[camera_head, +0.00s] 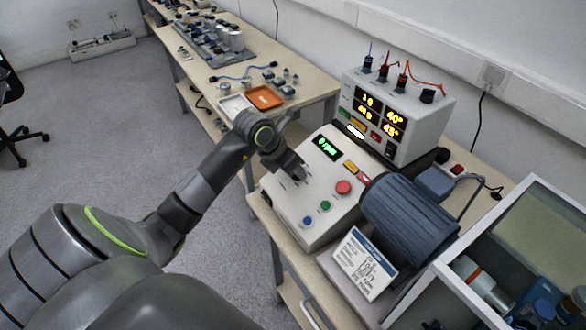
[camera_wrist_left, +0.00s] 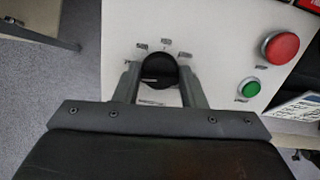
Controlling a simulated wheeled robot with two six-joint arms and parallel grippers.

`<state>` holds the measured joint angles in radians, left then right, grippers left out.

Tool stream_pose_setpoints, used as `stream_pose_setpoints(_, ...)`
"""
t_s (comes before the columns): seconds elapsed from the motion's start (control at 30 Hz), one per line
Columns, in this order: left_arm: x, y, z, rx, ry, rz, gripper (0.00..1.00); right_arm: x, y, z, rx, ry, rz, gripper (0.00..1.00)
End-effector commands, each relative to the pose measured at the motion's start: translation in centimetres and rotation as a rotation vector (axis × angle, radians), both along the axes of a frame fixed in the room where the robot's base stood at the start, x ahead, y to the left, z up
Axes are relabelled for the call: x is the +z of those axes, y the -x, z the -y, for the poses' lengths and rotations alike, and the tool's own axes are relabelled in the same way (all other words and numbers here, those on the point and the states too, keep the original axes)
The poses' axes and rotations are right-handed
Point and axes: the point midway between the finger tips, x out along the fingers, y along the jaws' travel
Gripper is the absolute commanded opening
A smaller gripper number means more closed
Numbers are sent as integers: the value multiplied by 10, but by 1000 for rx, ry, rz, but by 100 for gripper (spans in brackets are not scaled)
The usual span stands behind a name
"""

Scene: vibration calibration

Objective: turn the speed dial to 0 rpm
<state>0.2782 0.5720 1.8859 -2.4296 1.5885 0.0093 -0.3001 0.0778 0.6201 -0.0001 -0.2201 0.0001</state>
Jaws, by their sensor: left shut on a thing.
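The speed dial (camera_wrist_left: 158,70) is a round black knob with a pale pointer line, on the sloping top of a light grey control box (camera_head: 290,210). Printed labels ring it in the left wrist view; one seems to read 500. My left gripper (camera_head: 297,173) is shut on the dial, one finger on each side of it (camera_wrist_left: 158,67). The gripper and hand hide the dial in the head view. The green display (camera_head: 327,147) appears to read 0 rpm. My right gripper is not in view.
A red button (camera_head: 343,187), a green button (camera_head: 325,206) and a blue button (camera_head: 308,219) sit near the dial. A ribbed motor (camera_head: 408,212) and a printed card (camera_head: 364,263) stand to the right. A meter unit (camera_head: 395,117) stands behind. An orange tray (camera_head: 264,97) lies on the far bench.

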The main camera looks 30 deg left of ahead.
Motion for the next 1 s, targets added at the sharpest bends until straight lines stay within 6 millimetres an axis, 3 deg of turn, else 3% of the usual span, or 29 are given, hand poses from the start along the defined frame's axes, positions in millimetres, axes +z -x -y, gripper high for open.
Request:
stream_pose_setpoints(0.5,1,0,0,414,181,-74,14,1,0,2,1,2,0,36)
stream_pose_setpoints(1.0,1,0,0,606,265,-109,14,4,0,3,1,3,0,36)
